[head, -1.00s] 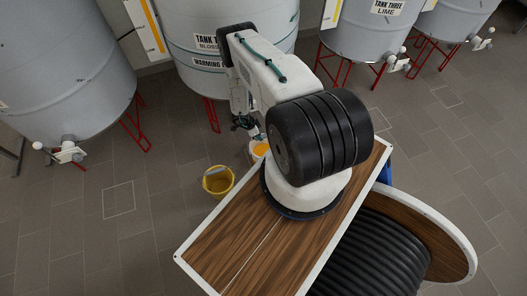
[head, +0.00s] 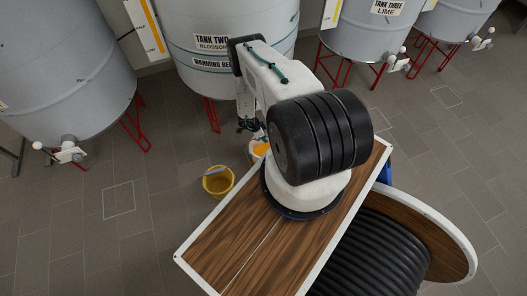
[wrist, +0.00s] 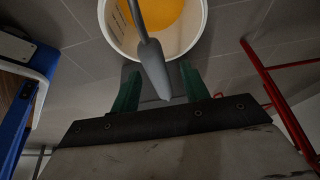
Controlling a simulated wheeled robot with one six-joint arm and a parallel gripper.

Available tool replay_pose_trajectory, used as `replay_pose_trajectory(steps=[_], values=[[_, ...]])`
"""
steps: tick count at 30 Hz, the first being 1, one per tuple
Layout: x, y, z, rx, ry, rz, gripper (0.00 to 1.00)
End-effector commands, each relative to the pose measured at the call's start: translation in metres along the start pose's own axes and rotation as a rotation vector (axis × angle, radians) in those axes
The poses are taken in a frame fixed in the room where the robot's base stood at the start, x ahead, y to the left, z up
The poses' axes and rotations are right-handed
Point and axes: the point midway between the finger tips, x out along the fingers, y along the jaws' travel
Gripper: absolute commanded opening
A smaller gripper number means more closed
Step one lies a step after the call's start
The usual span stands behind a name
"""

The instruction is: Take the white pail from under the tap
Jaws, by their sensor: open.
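The white pail (head: 256,147) stands on the floor below tank two, partly hidden by my arm in the head view. It holds something orange-yellow. In the wrist view the white pail (wrist: 196,42) shows from above at the top, its rim cut off by the frame edge. A grey tapered bar (wrist: 152,68), which looks like the pail's handle grip, crosses its near rim and reaches between my fingers. My gripper (wrist: 160,70) is open, its green fingers on either side of the bar with gaps showing. In the head view my gripper (head: 249,126) is small. Tank two's tap is hidden.
A yellow bucket (head: 218,181) stands left of the white pail. Tank two (head: 210,30) rests on red legs (head: 211,114); red legs (wrist: 285,105) also show at right in the wrist view. A cable reel (head: 420,235) stands at lower right. Floor on the left is clear.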

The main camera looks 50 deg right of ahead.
Motion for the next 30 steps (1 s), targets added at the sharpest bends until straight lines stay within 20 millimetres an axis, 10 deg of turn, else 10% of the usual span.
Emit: replay_pose_trajectory(steps=[8, 14, 30], values=[[0.001, 0.0, 0.0, 0.0, 0.0, 0.0, 0.45], [0.001, 0.0, 0.0, 0.0, 0.0, 0.0, 0.0], [-0.013, -0.001, -0.005, -0.001, 0.0, -0.001, 0.0]])
